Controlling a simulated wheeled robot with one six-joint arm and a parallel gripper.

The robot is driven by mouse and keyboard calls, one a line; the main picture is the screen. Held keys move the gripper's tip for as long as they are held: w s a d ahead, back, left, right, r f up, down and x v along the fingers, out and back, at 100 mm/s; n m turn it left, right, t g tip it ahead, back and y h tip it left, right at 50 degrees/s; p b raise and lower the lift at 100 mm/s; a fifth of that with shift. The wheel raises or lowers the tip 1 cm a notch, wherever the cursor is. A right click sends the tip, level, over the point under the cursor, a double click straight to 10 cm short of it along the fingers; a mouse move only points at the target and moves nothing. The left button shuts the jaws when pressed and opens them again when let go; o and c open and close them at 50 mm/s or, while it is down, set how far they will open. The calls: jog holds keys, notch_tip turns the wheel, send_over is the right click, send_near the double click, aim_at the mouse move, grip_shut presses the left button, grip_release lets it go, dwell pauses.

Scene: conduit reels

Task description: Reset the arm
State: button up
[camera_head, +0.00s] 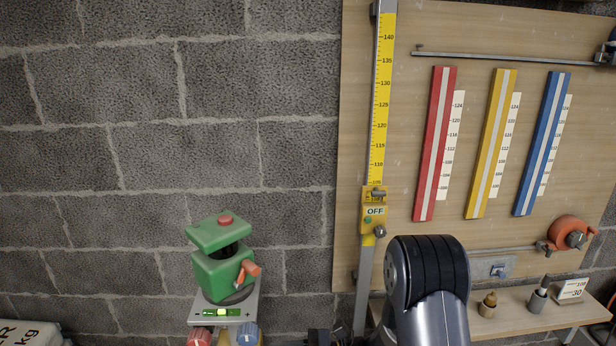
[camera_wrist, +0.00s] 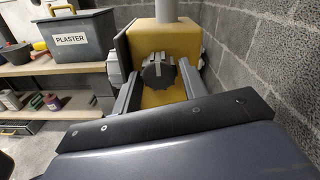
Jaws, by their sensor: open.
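My gripper (camera_wrist: 158,82) shows in the wrist view as two grey fingers standing apart, with nothing held between them. Behind the gap is a yellow machine (camera_wrist: 165,42) with a dark round ribbed part on its front; I cannot tell how far away it is. In the head view my arm rises at the bottom, right of centre, in front of the wooden board. My fingers cannot be made out clearly in the head view.
The board (camera_head: 400,130) bears a yellow scale (camera_head: 381,100) with an OFF box (camera_head: 374,211), and red, yellow and blue strips. A green device (camera_head: 222,270) stands left. A shelf (camera_head: 510,322) runs below. The wrist view shows a PLASTER bin (camera_wrist: 78,42) and a block wall (camera_wrist: 260,60) close on the right.

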jog(key=d, duration=1)
jog(key=shift+n, duration=0.3)
jog(key=a+b, duration=0.1)
jog(key=a, duration=1)
jog(key=shift+f, duration=0.2)
jog(key=n+b, duration=0.3)
jog(key=n, duration=0.2)
jog(key=shift+b, duration=0.35)
jog(key=n+b, duration=0.4)
jog(key=n, duration=0.2)
jog(key=shift+w+r, duration=0.1)
jog(key=n+b, duration=0.1)
jog(key=n, duration=0.2)
jog(key=n+b, duration=0.2)
jog(key=n, duration=0.1)
jog(key=shift+r+n, duration=0.2)
jog(key=shift+n, duration=0.1)
jog(key=n, duration=0.5)
jog(key=shift+r+b, duration=0.15)
jog(key=shift+b, duration=0.25)
jog(key=shift+d, duration=0.15)
